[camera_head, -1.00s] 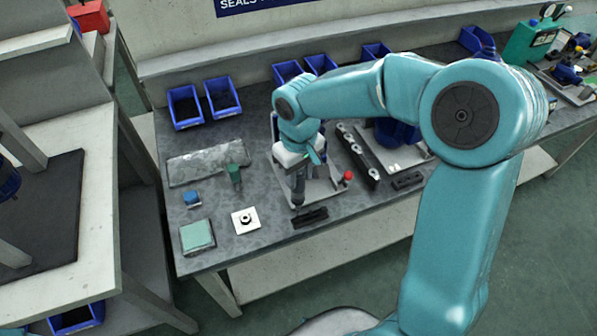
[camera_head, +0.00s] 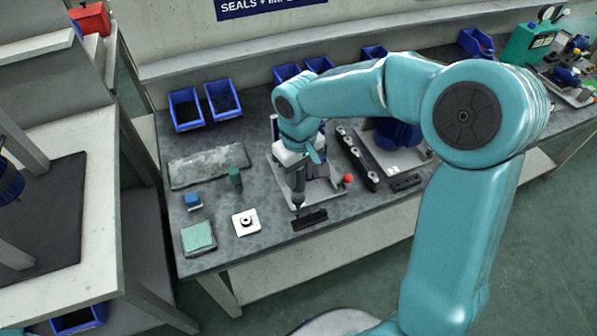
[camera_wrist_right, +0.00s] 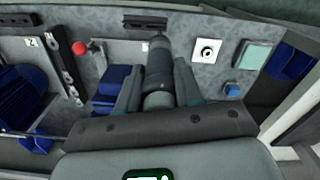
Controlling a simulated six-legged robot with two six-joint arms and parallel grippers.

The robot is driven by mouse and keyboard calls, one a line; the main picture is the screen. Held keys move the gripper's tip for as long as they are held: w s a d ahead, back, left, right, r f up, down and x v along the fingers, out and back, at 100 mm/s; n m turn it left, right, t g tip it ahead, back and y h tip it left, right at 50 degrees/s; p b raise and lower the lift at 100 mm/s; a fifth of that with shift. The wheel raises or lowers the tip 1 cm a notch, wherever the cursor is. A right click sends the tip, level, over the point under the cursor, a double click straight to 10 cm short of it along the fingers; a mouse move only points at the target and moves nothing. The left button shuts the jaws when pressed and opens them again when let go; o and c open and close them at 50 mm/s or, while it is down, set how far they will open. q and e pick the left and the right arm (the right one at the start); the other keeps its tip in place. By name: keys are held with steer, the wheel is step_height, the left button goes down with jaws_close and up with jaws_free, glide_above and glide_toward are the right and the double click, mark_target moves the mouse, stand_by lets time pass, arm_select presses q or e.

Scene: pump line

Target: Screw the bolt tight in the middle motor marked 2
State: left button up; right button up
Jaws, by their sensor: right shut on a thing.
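My right gripper (camera_head: 297,164) is shut on a dark upright power tool (camera_head: 299,188), tip down, above the bench near a pale base plate (camera_head: 322,193). In the right wrist view the tool (camera_wrist_right: 158,62) sits between the two fingers. Behind my gripper, a blue motor (camera_wrist_right: 112,88) is partly hidden. Another blue motor (camera_head: 398,134) stands beyond the black bar; a plate marked 2 (camera_wrist_right: 32,43) lies in front of it in the wrist view. I cannot make out the bolt. My left gripper is not in view.
A black bar with several metal pieces (camera_head: 357,160) runs between the motors. A red knob (camera_head: 347,178) and black block (camera_head: 309,219) are close to the tool. A white plate with a ring (camera_head: 246,222), green cylinder (camera_head: 235,178) and green pad (camera_head: 198,238) lie left.

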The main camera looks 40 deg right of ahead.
steer(key=shift+r+p, duration=1.1)
steer(key=shift+r, duration=0.55)
step_height(320, 180, up, 25)
steer(key=p, duration=1)
steer(key=shift+r+p, duration=0.15)
steer(key=shift+p, duration=0.25)
steer(key=shift+d, duration=0.1)
